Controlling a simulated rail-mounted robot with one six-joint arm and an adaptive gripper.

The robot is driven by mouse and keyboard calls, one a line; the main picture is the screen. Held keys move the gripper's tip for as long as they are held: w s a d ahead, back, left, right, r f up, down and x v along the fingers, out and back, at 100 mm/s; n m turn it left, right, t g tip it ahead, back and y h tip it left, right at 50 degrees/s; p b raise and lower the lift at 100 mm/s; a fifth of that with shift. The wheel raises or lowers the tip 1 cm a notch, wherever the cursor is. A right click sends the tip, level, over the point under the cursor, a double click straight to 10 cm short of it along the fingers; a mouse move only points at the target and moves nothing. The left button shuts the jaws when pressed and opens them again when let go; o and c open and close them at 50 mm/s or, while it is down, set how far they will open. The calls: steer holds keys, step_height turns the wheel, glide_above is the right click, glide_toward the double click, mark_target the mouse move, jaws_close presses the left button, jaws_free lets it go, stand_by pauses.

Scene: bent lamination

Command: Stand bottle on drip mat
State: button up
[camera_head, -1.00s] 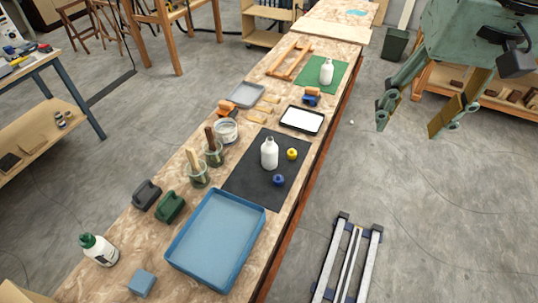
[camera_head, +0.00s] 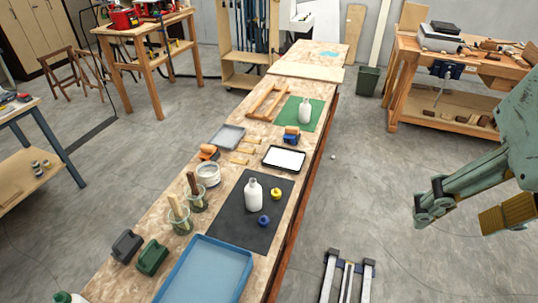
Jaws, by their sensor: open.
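A white bottle (camera_head: 253,194) stands upright on a black mat (camera_head: 226,231) in the middle of the long table. A second white bottle (camera_head: 305,111) stands upright on a green mat (camera_head: 292,119) farther back. A third bottle's green cap (camera_head: 63,298) just shows at the bottom left edge; its body is out of frame. I cannot tell from the view which mat is the drip mat. My gripper (camera_head: 463,213) is open and empty, over the floor to the right of the table, apart from every bottle and mat.
A yellow pot (camera_head: 276,194) and a blue pot (camera_head: 263,221) stand on the black mat beside the bottle. A blue tray (camera_head: 205,270), brush jars (camera_head: 181,220), a white-filled tray (camera_head: 284,158) and a grey tray (camera_head: 227,137) crowd the table (camera_head: 147,219). Floor right of it is mostly clear.

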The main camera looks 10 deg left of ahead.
steer(key=shift+s+d+f, duration=0.1)
steer(key=shift+s+d, duration=0.1)
steer(key=shift+s, duration=0.4)
steer(key=shift+s+d, duration=0.2)
steer(key=shift+s, duration=0.35)
steer(key=shift+s, duration=0.1)
